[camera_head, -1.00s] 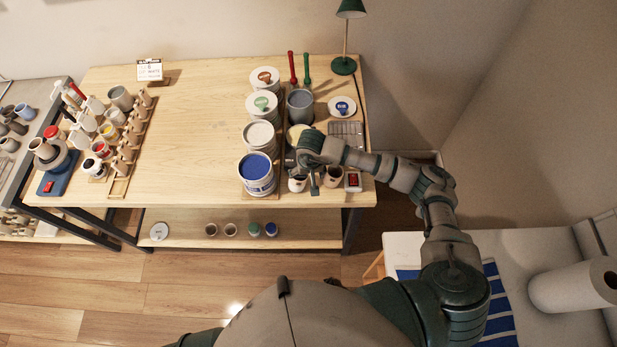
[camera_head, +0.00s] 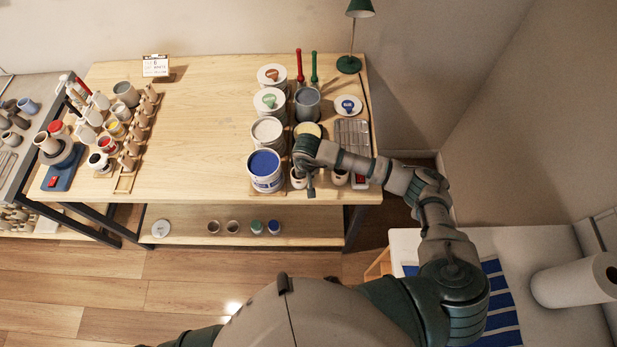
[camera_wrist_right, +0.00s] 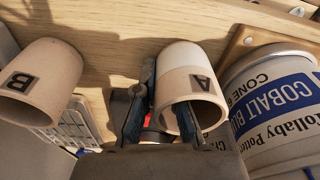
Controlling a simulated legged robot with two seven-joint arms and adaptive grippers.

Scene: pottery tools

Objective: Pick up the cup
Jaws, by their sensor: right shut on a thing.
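Two small beige cups stand by the front edge of the table. Cup A (camera_wrist_right: 190,82), with a whitish upper band and a letter A, also shows in the head view (camera_head: 297,179), beside the blue bucket. Cup B (camera_wrist_right: 38,85) also shows in the head view (camera_head: 340,178), further right. My right gripper (camera_wrist_right: 162,112) is shut on the wall of cup A, one finger inside its mouth and one outside. In the head view my right gripper (camera_head: 310,184) partly hides this cup. My left gripper is out of view.
The cobalt blue bucket (camera_head: 265,171) stands close beside cup A; its label shows in the wrist view (camera_wrist_right: 275,105). More buckets, a grey pot (camera_head: 307,103) and a wire rack (camera_head: 352,133) lie behind. The table's middle (camera_head: 200,125) is clear.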

